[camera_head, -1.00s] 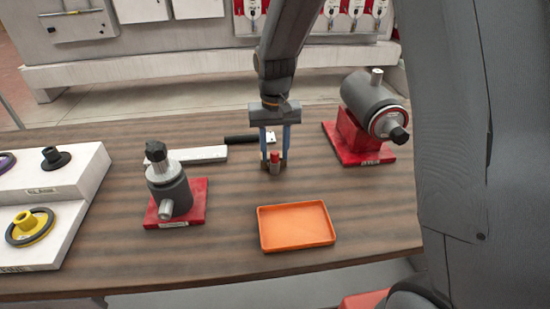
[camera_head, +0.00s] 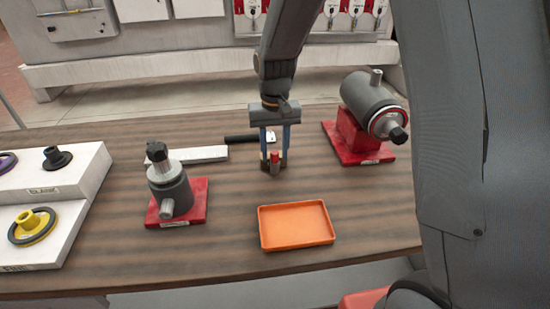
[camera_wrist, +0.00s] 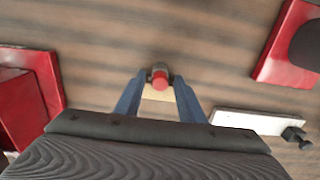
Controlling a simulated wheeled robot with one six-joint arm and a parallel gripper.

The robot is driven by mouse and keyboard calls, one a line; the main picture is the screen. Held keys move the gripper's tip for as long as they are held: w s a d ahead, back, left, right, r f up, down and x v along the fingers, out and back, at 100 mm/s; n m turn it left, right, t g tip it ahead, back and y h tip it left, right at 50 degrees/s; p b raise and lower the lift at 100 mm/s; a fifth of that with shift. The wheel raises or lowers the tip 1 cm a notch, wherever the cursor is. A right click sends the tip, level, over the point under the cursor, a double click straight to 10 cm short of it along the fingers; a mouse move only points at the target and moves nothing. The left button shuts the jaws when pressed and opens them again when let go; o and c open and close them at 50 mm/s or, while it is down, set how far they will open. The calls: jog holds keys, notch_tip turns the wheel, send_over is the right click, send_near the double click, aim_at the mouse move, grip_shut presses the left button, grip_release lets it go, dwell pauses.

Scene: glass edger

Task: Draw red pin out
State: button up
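The red pin (camera_head: 275,156) stands upright on the wooden table, its red top above a short grey body. It also shows from above in the wrist view (camera_wrist: 160,79). A small pale tan block (camera_wrist: 157,93) lies close to it, partly hidden between the fingers. My gripper (camera_head: 275,160) points down with its blue fingers on either side of the pin. In the wrist view, my gripper (camera_wrist: 160,80) is open, with narrow gaps between the fingertips and the red top. I cannot tell what the pin's lower end sits in.
An orange tray (camera_head: 296,241) lies empty in front. A grey cylinder unit on a red base (camera_head: 194,207) stands left, and a larger tilted one on a red base (camera_head: 374,155) stands right. A white bar (camera_head: 202,155) and a black-handled tool (camera_head: 240,138) lie behind.

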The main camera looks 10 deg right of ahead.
aim_at(275, 152)
grip_shut()
jog(key=shift+r+p, duration=0.65)
jog(key=shift+r, duration=0.05)
dwell(0.5)
jog(key=shift+r+p, duration=1.9)
jog(key=shift+r, duration=0.7)
jog(key=shift+r, duration=0.15)
jog(key=shift+r+p, duration=1.5)
jog(key=shift+r, duration=0.35)
